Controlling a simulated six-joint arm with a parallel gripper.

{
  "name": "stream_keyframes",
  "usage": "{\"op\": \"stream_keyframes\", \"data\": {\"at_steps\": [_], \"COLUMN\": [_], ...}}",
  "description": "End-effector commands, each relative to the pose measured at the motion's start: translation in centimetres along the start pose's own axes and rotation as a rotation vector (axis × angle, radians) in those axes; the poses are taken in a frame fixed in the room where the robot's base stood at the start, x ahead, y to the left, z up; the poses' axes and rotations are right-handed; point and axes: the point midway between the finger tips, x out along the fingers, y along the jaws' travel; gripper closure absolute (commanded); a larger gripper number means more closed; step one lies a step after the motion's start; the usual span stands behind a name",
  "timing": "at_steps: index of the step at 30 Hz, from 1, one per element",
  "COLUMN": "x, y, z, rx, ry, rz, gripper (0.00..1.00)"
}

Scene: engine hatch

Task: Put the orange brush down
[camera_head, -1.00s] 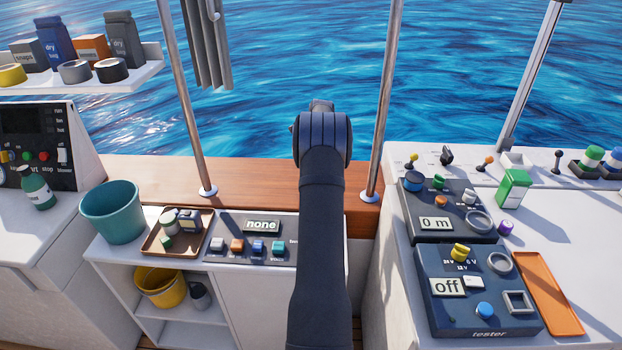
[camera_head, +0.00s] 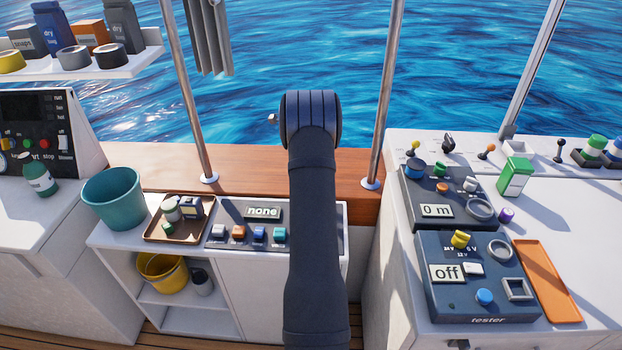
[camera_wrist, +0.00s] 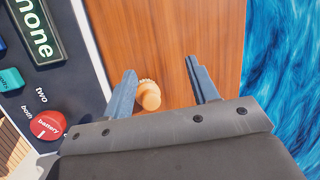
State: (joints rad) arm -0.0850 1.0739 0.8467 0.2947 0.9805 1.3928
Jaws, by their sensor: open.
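The orange brush (camera_wrist: 149,97) shows in the wrist view as a short, rounded orange piece with a pale ridged edge at its far end. It is over the brown wooden ledge (camera_wrist: 190,30), between the two blue-grey fingers of my gripper (camera_wrist: 160,66) and close to the left one. The fingers are apart, with a clear gap between the brush and the right finger. I cannot tell whether the brush stands or lies. In the head view my arm hides the brush and my gripper; the wooden ledge (camera_head: 255,170) runs behind the panel.
A switch panel (camera_head: 225,238) marked "none" adjoins the ledge, with a brown tray (camera_head: 155,238) and a teal bucket (camera_head: 113,200) to its left. A metal post (camera_head: 385,110) rises right of my arm. Open water lies beyond the ledge.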

Motion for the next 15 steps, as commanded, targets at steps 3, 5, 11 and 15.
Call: {"op": "stream_keyframes", "data": {"at_steps": [3,5,11,15], "x": [2.1,2.8,4.2,4.4], "y": [-0.3,-0.4,0.2,1.6], "z": [3.9,5.4,8.6,9.3], "rx": [-0.174,-0.255,-0.484,-0.622], "ry": [-0.038,-0.036,0.073,0.237], "rz": [-0.143,-0.219,-0.44,-0.542], "gripper": [0.46,0.46,0.46,0.46]}}
